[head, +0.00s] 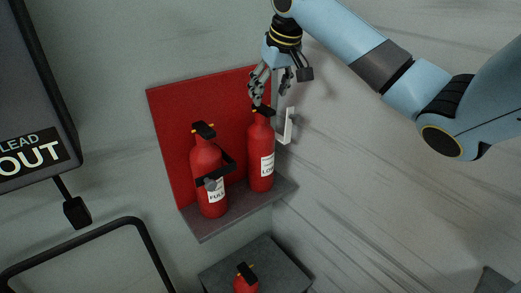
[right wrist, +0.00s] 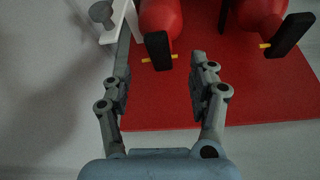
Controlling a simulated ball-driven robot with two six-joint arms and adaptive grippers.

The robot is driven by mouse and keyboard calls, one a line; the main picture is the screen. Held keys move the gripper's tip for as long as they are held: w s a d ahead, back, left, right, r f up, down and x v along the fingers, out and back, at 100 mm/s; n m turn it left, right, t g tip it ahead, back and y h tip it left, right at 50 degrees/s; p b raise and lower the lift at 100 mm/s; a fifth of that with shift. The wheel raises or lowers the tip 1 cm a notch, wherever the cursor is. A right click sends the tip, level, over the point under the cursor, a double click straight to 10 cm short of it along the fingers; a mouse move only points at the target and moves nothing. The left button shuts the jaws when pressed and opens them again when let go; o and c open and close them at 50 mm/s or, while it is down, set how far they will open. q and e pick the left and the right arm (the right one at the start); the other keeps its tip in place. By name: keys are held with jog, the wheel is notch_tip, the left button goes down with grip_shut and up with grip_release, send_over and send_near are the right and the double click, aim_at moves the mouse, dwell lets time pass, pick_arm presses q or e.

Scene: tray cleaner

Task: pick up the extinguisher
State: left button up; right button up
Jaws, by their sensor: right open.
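Two red extinguishers stand on a small grey shelf (head: 238,215) in front of a red back board (head: 168,120) in the head view. The left extinguisher (head: 205,165) has a label reading FULL and a dark band around it. The right extinguisher (head: 260,150) has a label that seems to read LOW. My right gripper (head: 256,98) is open just above the right extinguisher's top. In the right wrist view my gripper (right wrist: 158,70) has its fingers apart, with the black handle (right wrist: 158,48) of one extinguisher between and beyond them. The left gripper is not in view.
A third extinguisher (head: 246,280) shows at the bottom, by a grey block (head: 265,262). A white bracket (head: 286,127) sticks out right of the shelf. A dark sign panel (head: 30,100) and a black tubular frame (head: 90,235) are at the left.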

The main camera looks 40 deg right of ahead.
aim_at(264, 107)
jog(key=x, duration=0.3)
jog(key=shift+w+a+f, duration=0.1)
jog(key=shift+a+f, duration=0.1)
jog(key=shift+f, duration=0.2)
jog(key=shift+w+d+f, duration=0.1)
jog(key=shift+w+f, duration=0.05)
jog(key=shift+f, duration=0.15)
jog(key=x, duration=0.4)
jog(key=shift+w+d+f, duration=0.1)
jog(key=shift+w+d, duration=0.05)
jog(key=shift+w, duration=0.2)
jog(key=shift+w+f, duration=0.15)
jog(key=shift+f, duration=0.25)
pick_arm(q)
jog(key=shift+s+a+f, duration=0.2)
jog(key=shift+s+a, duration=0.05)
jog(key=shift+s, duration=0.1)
pick_arm(e)
jog(key=shift+d, duration=0.1)
jog(key=shift+c, duration=0.3)
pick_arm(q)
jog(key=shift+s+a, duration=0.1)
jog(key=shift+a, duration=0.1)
pick_arm(e)
grip_shut()
jog(key=shift+r, duration=0.2)
